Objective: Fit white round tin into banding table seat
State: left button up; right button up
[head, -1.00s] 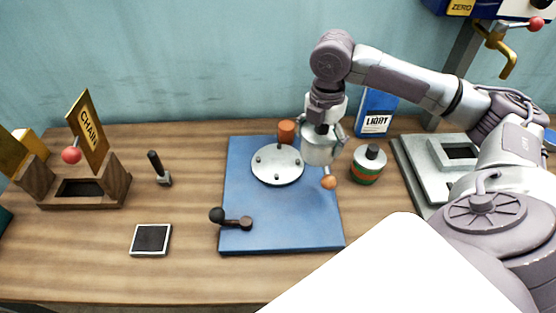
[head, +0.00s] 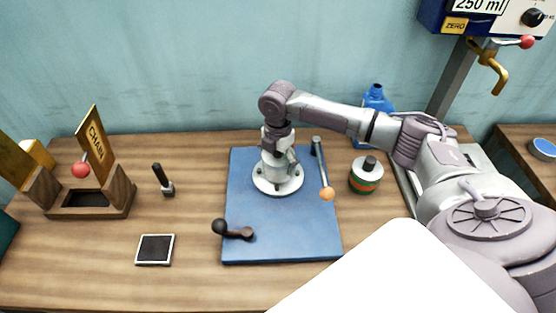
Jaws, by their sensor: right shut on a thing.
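The banding table is a blue board (head: 285,235) carrying a pale round seat (head: 290,188) with small dark studs around its rim. My right gripper (head: 278,158) points down over the middle of this seat. It is shut on the white round tin (head: 272,172), which is largely hidden by the fingers and blends with the pale seat. The tin is at or just above the seat's centre; I cannot tell whether it touches. My left gripper is not in view.
A dark-knobbed crank (head: 235,231) lies at front left. A banded tin (head: 366,176) stands right of the board. A wooden CHAIN holder (head: 95,200), a brush-like tool (head: 163,180) and a dark square pad (head: 155,249) are left.

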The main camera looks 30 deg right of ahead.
jog(key=shift+f, duration=0.35)
jog(key=o, duration=1.3)
jog(key=shift+f, duration=0.15)
jog(key=shift+o, duration=0.2)
notch_tip(320, 180, up, 12)
jog(key=shift+r+b, duration=0.2)
jog(key=shift+b, duration=1.05)
jog(key=shift+f, duration=0.1)
